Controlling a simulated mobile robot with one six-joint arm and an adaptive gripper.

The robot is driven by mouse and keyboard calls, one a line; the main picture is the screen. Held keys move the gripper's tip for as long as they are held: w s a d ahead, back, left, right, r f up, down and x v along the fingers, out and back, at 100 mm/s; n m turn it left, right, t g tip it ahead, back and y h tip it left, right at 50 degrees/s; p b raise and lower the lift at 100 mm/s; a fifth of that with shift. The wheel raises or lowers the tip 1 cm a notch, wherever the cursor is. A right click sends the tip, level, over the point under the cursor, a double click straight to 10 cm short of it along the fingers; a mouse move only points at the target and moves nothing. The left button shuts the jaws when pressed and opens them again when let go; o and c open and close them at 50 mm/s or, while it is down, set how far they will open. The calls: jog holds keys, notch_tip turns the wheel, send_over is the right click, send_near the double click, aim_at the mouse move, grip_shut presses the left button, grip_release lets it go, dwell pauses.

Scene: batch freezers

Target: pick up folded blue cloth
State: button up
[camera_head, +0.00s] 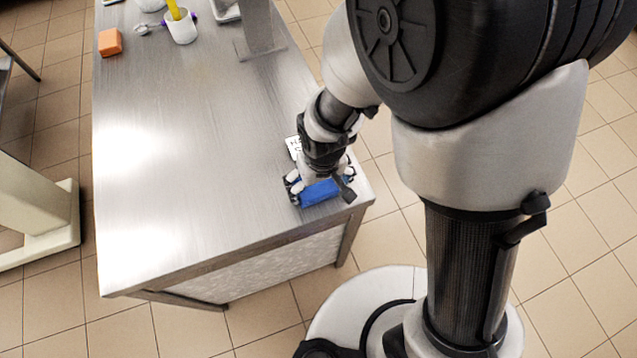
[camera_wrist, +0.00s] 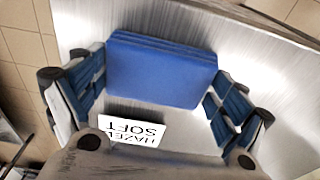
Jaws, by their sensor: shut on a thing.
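The folded blue cloth (camera_head: 320,192) lies at the near right corner of the steel table, under my gripper. In the wrist view the cloth (camera_wrist: 160,72) is a flat stack of several layers between my two fingers. My gripper (camera_wrist: 160,95) is shut on it, with a finger against each short end. In the head view my gripper (camera_head: 319,186) points down over the cloth and covers part of it. I cannot tell whether the cloth is touching the table or just above it.
A white card (camera_wrist: 132,130) reading "HAZEL SOFT" lies beside the cloth. The steel table (camera_head: 180,150) is mostly clear in the middle. An orange block (camera_head: 110,42) and a white cup (camera_head: 181,27) with a yellow item stand at the far end. The table edge is close to the cloth.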

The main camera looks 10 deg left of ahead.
aim_at(319, 185)
notch_tip(319, 185, up, 20)
jog(key=p, duration=0.6)
